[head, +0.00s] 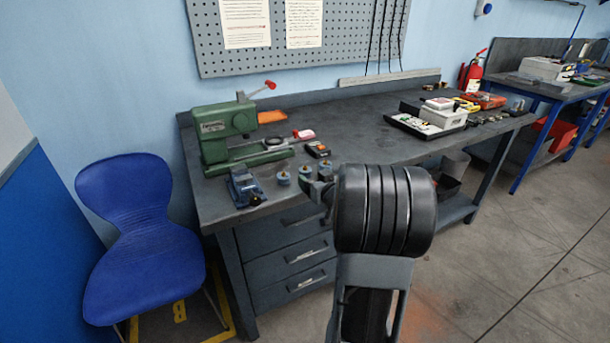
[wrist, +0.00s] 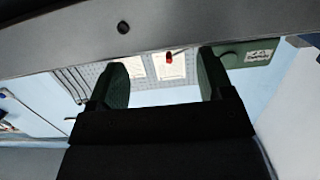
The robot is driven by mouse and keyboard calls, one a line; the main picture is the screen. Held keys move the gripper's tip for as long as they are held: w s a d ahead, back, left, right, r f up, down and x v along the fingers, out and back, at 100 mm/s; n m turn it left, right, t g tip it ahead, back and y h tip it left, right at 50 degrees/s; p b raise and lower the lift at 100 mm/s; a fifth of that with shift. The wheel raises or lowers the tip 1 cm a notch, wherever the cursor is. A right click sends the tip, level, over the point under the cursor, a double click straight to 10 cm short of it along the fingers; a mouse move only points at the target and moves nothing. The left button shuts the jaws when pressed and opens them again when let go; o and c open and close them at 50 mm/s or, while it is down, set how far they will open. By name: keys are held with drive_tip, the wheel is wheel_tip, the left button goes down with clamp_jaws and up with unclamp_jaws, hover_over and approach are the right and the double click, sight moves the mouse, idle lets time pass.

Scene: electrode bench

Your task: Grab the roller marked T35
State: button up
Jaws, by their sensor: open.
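Small grey-blue cylinders that look like rollers stand on the bench near its front edge, one on the left (head: 283,178), one behind it (head: 305,170) and one on the right (head: 326,169). Their markings are too small to read, so I cannot tell which is T35. My gripper (head: 318,188) is beside the right-hand cylinders, partly hidden by my dark arm. In the wrist view my gripper (wrist: 163,76) has its two green-padded fingers wide apart with nothing between them. No roller shows clearly in that view.
A blue vise (head: 245,188) stands left of the cylinders, with a green press (head: 225,135) behind. An orange-black device (head: 317,149) lies behind the cylinders. A black tray (head: 425,125) with boxes is farther right. The bench middle (head: 360,130) is clear. A blue chair (head: 135,230) stands left.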

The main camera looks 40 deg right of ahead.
sight(306, 170)
drive_tip(key=shift+r+x, duration=0.1)
drive_tip(key=shift+x, duration=1.55)
drive_tip(key=shift+r+x, duration=0.15)
drive_tip(key=shift+x, duration=1.55)
drive_tip(key=shift+c, duration=0.2)
drive_tip(key=shift+d, duration=0.1)
drive_tip(key=c, duration=1)
drive_tip(key=shift+r, duration=0.1)
